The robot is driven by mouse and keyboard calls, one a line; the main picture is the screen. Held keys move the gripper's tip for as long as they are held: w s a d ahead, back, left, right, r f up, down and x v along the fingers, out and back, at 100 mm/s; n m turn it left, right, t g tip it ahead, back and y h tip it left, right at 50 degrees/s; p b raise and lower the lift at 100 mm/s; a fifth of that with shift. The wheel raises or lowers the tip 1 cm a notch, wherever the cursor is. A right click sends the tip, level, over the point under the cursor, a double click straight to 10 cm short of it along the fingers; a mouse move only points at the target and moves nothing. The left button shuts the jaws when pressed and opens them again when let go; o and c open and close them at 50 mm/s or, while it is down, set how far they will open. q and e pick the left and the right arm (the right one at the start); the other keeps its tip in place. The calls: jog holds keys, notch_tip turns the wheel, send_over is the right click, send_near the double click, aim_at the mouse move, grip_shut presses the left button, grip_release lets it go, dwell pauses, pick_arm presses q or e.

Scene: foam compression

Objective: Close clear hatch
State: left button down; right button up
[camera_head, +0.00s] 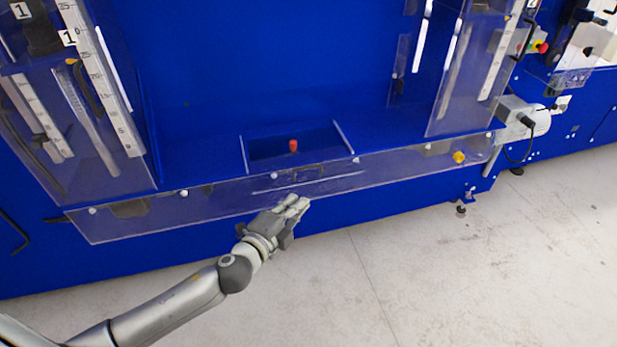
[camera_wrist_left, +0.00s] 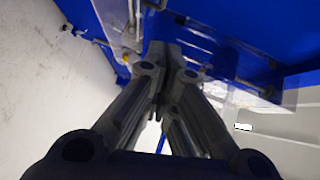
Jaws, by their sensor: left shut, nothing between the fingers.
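The clear hatch (camera_head: 225,199) is a long transparent panel along the lower front edge of the blue machine. It hangs below the blue shelf, and a clear panel edge also shows in the left wrist view (camera_wrist_left: 262,92). My left gripper (camera_head: 298,204) is in front of the hatch's lower edge, near its middle. Its fingers are together and empty, as the left wrist view (camera_wrist_left: 163,55) also shows. I cannot tell whether the fingertips touch the panel. My right gripper is not in view.
The blue machine (camera_head: 250,60) fills the background. A red piece (camera_head: 293,145) stands in a recess of the shelf. A yellow knob (camera_head: 459,157) is at the hatch's right end. A grey box with a cable (camera_head: 525,118) juts out at the right. The pale floor (camera_head: 420,270) in front is clear.

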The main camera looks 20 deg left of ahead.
pick_arm(q)
jog(key=w, duration=0.4)
send_near(319, 166)
jog(key=w+d, duration=0.2)
jog(key=w, duration=0.1)
jog(key=shift+w+a+f, duration=0.2)
jog(key=shift+w, duration=0.2)
jog(key=shift+w+a+f, duration=0.15)
jog(key=shift+w+a, duration=0.05)
jog(key=shift+w, duration=0.2)
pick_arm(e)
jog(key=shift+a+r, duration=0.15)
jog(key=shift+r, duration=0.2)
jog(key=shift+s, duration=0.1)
